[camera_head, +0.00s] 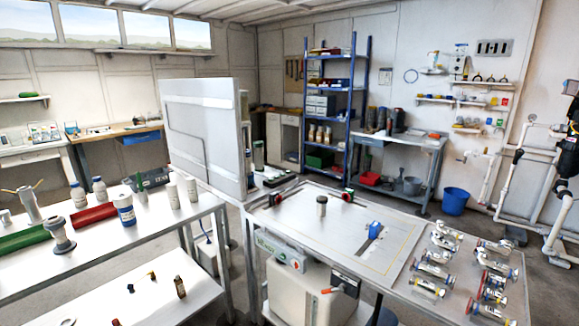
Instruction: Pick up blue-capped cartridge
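Several small clear and white cartridges lie in loose rows at the right end of the grey work table (330,250). One of them (428,288) lies at the near left of this group. The group shows yellow, red and blue bits, but the cartridges are too small to tell for sure which has the blue cap. A blue-handled item (375,231) lies apart from them, nearer the table's middle. Neither of my grippers is in view.
A dark cylinder with a pale cap (321,206) stands on the table. A tall white panel (205,135) rises behind its left end. A left bench holds bottles, including a blue-banded one (125,209). A blue bucket (455,201) stands on the floor behind, near wall pipes (512,180).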

